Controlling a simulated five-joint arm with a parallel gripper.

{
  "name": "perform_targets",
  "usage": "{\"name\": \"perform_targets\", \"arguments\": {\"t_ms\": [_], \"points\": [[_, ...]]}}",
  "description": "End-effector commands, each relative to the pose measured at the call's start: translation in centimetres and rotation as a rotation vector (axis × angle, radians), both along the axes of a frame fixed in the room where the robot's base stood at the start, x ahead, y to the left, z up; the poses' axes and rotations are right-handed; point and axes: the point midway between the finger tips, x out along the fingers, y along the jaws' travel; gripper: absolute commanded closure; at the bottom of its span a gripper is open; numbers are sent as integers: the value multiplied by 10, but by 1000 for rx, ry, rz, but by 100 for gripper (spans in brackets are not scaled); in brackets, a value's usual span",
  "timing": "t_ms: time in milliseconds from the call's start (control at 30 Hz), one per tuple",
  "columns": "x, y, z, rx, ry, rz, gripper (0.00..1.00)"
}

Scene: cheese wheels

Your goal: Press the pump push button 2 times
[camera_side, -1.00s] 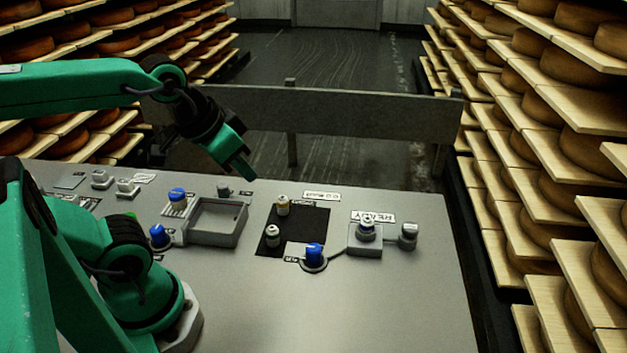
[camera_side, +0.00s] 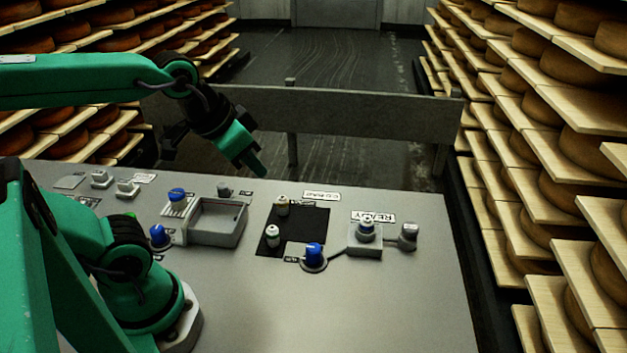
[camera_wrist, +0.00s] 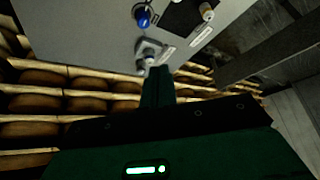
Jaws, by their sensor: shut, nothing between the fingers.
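My gripper (camera_side: 252,162) is shut and empty, held in the air above the far part of the grey panel (camera_side: 390,300). Its closed green fingers also show in the wrist view (camera_wrist: 158,85). I cannot tell which control is the pump push button, as most labels are too small to read. A green control (camera_side: 130,215) shows partly behind my arm. Nothing is seen touching my gripper.
Blue knobs (camera_side: 314,252) and an open grey tray (camera_side: 216,222) stand on the panel. Two pale-capped pegs (camera_side: 272,235) stand on a black square (camera_side: 297,224). A grey rail (camera_side: 350,118) runs behind the panel. Cheese shelves (camera_side: 560,190) flank it. The front right of the panel is clear.

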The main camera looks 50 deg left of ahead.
Motion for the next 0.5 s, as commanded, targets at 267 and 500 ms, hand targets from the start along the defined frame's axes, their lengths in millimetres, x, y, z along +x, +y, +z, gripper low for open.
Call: {"name": "perform_targets", "arguments": {"t_ms": [267, 500], "points": [[45, -10, 3, 46, -38, -116, 100], [88, -23, 2, 96, -80, -229, 100]]}}
